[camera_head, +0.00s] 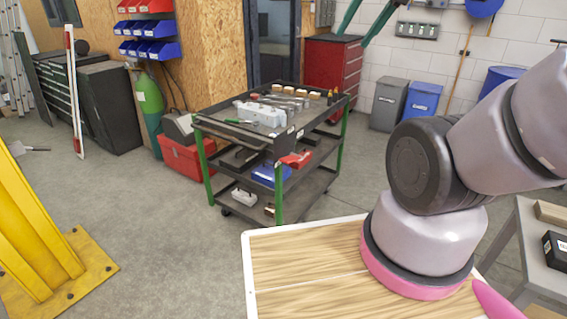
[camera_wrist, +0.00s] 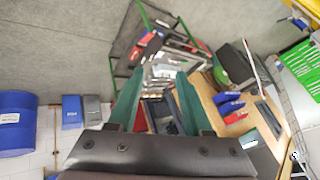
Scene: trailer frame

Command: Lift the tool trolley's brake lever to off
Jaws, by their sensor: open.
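The tool trolley (camera_head: 262,136) stands on the concrete floor in the middle of the head view, with green legs and several dark shelves. Tools and small parts lie on its top. I cannot make out the brake lever in either view. In the wrist view the trolley (camera_wrist: 116,68) appears turned over, beyond my fingers. My gripper (camera_wrist: 160,74) shows two green fingers, apart with nothing held between them. It is well short of the trolley.
A wooden tabletop (camera_head: 300,262) with a white edge lies in front of the trolley. A yellow post (camera_head: 40,240) stands at left. A red toolbox (camera_head: 186,157) and green cylinder (camera_head: 149,95) sit left of the trolley. Bare floor (camera_head: 150,220) lies at its front left.

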